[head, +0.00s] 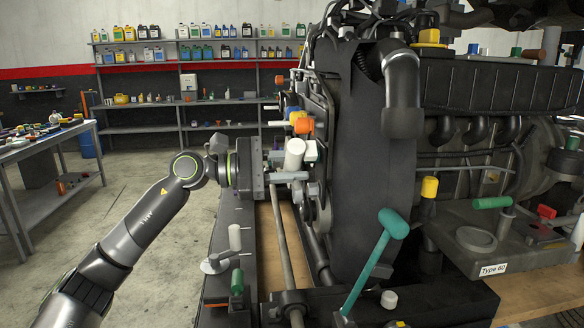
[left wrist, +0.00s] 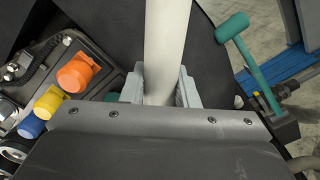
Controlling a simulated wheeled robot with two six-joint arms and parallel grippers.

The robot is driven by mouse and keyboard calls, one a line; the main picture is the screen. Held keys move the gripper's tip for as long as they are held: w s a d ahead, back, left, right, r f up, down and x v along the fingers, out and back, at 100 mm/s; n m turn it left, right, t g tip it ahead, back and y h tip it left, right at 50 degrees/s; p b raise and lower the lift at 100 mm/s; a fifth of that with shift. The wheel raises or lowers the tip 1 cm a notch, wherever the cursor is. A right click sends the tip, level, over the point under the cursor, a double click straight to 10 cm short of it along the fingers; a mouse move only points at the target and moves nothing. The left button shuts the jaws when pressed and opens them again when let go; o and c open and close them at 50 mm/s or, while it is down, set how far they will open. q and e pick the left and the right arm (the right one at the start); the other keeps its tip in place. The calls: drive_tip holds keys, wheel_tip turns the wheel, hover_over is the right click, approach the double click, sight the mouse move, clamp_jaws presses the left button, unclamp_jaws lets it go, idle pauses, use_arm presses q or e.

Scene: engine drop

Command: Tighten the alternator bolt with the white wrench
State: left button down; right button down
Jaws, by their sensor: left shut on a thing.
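My left gripper (head: 292,176) is at the left front of the engine (head: 345,150), with its arm coming in from the left. It is shut on the upright, thick white handle of the white wrench (head: 295,153). In the left wrist view the white wrench (left wrist: 168,45) runs up between the two grey fingers of the left gripper (left wrist: 160,90). The wrench's far end is hidden behind the gripper and engine parts. I cannot make out the alternator bolt. My right gripper is not in view.
Orange (head: 303,125), yellow and blue caps stand close by on the engine side. A teal mallet (head: 375,255) stands upright at the front. A white-handled piece (head: 235,238) is on the beam below my arm. A workbench (head: 45,150) stands at left; floor between is clear.

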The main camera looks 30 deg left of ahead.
use_arm(q)
drive_tip(key=shift+w+d, duration=0.15)
drive_tip(key=shift+d, duration=0.05)
drive_tip(key=shift+p+x, duration=0.5)
drive_tip(key=shift+x, duration=0.75)
drive_tip(key=shift+w+d, duration=0.15)
drive_tip(key=shift+d, duration=0.05)
drive_tip(key=c, duration=1.6)
unclamp_jaws()
drive_tip(key=shift+c, duration=0.2)
clamp_jaws()
